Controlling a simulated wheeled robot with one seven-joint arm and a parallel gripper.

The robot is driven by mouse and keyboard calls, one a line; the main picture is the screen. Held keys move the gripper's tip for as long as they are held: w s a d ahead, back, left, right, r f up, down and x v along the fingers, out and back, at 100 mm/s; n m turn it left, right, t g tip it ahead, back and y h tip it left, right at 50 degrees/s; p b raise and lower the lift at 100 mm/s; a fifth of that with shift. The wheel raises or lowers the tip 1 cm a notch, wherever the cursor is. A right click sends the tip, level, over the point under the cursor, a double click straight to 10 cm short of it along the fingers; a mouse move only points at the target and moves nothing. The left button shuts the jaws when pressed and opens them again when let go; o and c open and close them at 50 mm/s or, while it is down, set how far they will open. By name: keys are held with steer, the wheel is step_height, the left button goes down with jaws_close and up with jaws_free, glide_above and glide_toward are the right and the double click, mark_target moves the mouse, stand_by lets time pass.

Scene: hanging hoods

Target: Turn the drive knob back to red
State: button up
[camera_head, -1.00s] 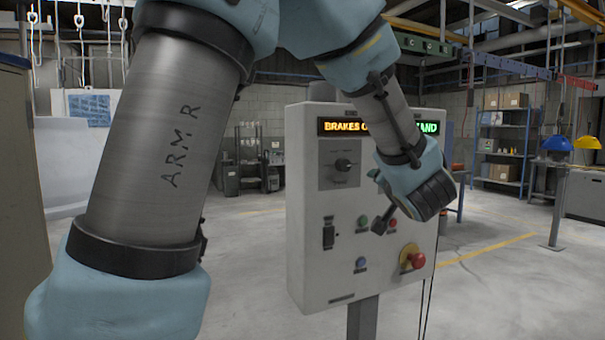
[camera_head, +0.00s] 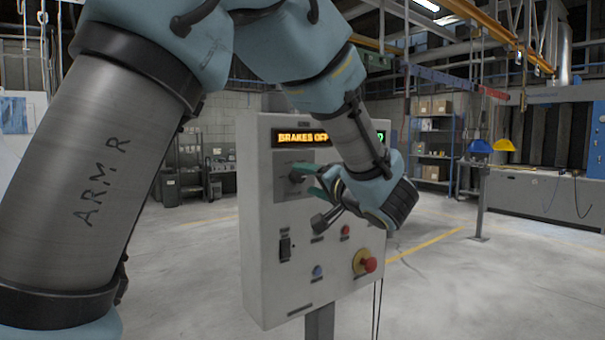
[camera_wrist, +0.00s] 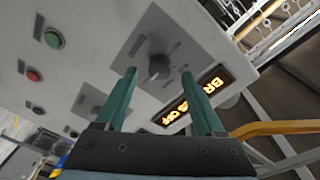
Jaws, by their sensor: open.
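The drive knob is a dark round knob (camera_wrist: 158,66) on a grey plate, near the top of the control box's front (camera_head: 262,215). In the head view my gripper partly covers it. My gripper (camera_wrist: 160,73) is open, with its two green fingers pointing at the plate and their tips to either side of the knob in the wrist view. Nothing is held. I cannot tell whether the fingers touch the knob or which mark it points to.
A green button (camera_wrist: 53,38) shows in the wrist view. Open floor surrounds the box's post (camera_head: 320,322).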

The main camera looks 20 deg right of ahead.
mark_target(298, 177)
steer(key=shift+w+a, duration=0.15)
steer(key=shift+w, duration=1.1)
steer(key=shift+c, duration=0.3)
jaws_close()
